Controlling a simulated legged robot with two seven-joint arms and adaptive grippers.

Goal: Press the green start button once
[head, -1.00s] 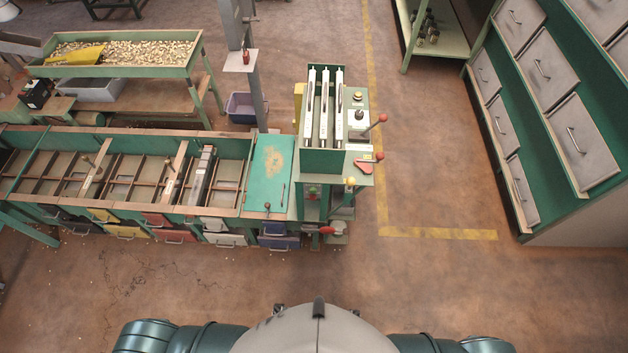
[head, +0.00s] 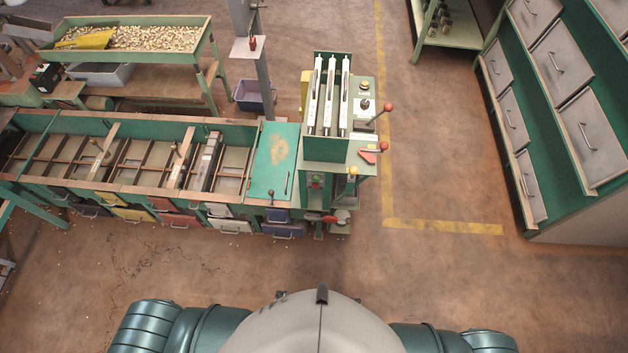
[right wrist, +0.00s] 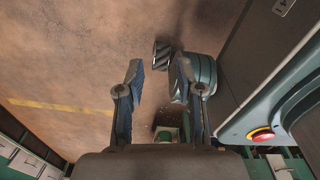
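The machine (head: 326,150) with three upright pale tubes stands at the right end of the long green bench in the head view. A small spot that looks green and red (head: 316,181) shows on its shaded front below the tubes. It is too small to tell whether this is the green start button. The machine's top panel carries a yellow knob (head: 364,86), a black knob (head: 365,104) and a red-balled lever (head: 387,107). My right gripper (right wrist: 160,75) is open and empty in the right wrist view, over the floor. My left gripper is in neither view.
The long green bench (head: 130,195) has compartments on top and coloured drawers along its front. A tray of nuts (head: 140,40) stands behind it. A grey-drawer cabinet (head: 560,60) stands at the right. The brown floor before the machine is clear.

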